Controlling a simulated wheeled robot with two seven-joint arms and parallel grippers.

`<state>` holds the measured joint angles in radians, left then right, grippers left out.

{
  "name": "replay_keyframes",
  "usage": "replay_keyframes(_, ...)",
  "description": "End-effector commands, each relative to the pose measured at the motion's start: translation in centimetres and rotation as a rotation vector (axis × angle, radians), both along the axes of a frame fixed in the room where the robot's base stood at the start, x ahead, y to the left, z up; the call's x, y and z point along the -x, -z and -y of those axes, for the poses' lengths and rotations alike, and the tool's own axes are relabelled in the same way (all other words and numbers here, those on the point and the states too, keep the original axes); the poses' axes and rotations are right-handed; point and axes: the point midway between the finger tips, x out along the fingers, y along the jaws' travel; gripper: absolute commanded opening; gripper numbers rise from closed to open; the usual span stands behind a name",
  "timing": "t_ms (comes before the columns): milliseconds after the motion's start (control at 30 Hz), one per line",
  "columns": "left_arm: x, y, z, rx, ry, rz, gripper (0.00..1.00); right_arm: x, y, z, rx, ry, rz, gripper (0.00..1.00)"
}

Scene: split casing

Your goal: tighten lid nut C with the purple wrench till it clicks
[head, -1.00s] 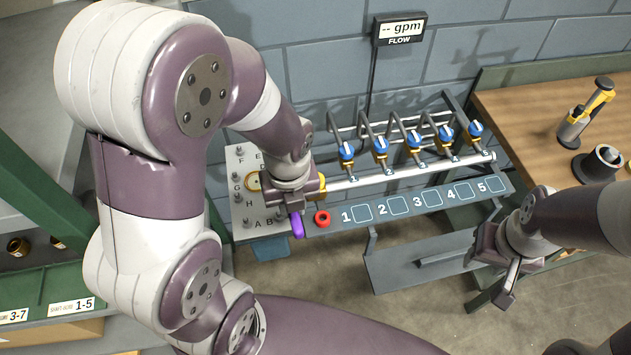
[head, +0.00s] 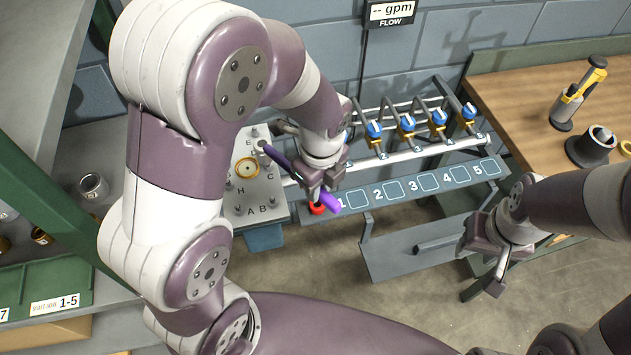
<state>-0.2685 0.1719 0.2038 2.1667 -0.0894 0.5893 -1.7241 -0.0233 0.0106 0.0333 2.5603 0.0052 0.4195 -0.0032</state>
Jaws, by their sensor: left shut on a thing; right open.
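The purple wrench (head: 331,202) is held in my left gripper (head: 318,190), which is shut on it. Its dark shaft slants up and left over the casing lid (head: 262,192), and its head is near the lid's upper right. The letter C is printed on the lid just below the shaft. I cannot make out nut C itself, nor whether the wrench head is seated on a nut. Other lid nuts stand near the letters A, B, E and H. My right gripper (head: 487,267) is open and empty, in front of the bench at the right.
Blue-handled valves (head: 407,123) line the pipe rack behind. A wooden table (head: 520,90) at the right holds a yellow-and-black tool (head: 578,95). A grey drawer (head: 415,250) stands below the bench.

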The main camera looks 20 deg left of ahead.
Motion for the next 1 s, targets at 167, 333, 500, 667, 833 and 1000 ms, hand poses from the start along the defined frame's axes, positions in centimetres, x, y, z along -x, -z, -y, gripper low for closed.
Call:
replay_keyframes(167, -0.03, 0.00, 0.01, 0.000, 0.001, 0.001, 0.00, -0.02, -0.02, 0.00, 0.000, 0.000, 0.000, 0.43)
replay_keyframes(333, -0.02, -0.01, 0.00, 0.000, 0.001, 0.001, 0.00, -0.02, -0.02, 0.00, 0.000, 0.000, 0.000, 0.43)
replay_keyframes(500, 0.03, -0.12, 0.00, 0.000, 0.001, 0.000, 0.00, -0.01, -0.30, 0.00, 0.000, 0.000, 0.000, 0.43)
replay_keyframes(667, 0.08, -0.09, 0.01, 0.000, 0.001, 0.001, 0.00, -0.02, -0.63, 0.00, 0.000, 0.000, 0.000, 0.43)
replay_keyframes(833, 0.08, 0.00, 0.02, 0.000, 0.001, 0.001, 0.00, -0.01, -0.53, 0.00, 0.000, 0.000, 0.000, 0.43)
replay_keyframes(1000, 0.08, -0.03, 0.02, 0.000, 0.001, 0.001, 0.00, -0.01, -0.58, 0.00, 0.000, 0.000, 0.000, 0.43)
